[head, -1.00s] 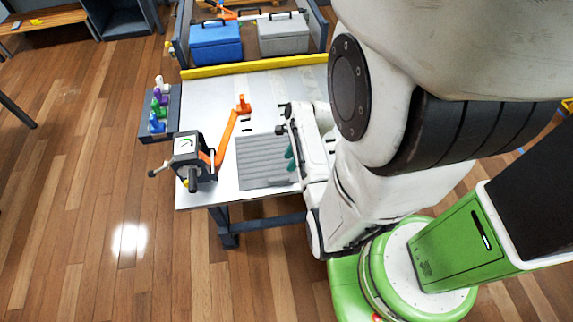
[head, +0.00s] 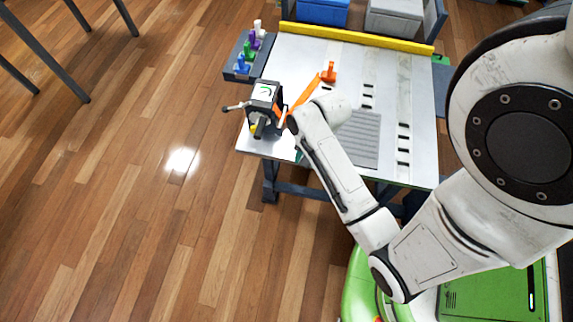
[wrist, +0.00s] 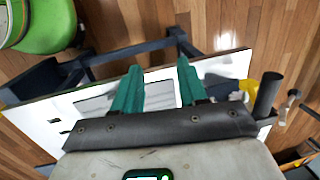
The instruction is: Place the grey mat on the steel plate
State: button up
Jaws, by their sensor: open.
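The grey mat (head: 366,138) is a ribbed rectangle lying flat on the pale tabletop near its front edge. My forearm hides its left part in the head view. The only steel-like surface I see is this pale slotted top (head: 388,85); I cannot tell a separate steel plate from it. My gripper (wrist: 160,65) has two green fingers spread apart with nothing held between them. A pale, dark-edged rectangle lies beyond the fingers in the wrist view.
A side tray (head: 238,67) holds coloured bottles. A yellow bar (head: 357,38) lines the back, with bins beyond.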

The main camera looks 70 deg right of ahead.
jog(key=w+a+r+n, duration=0.1)
jog(key=a+r+n, duration=0.2)
jog(key=a+n, duration=0.3)
jog(key=w+a+r+n+h, duration=0.1)
jog(key=a+r+n, duration=0.3)
jog(key=a+n, duration=0.3)
jog(key=n, duration=0.3)
jog(key=shift+a+n+g, duration=0.25)
jog(key=shift+n+g, duration=0.05)
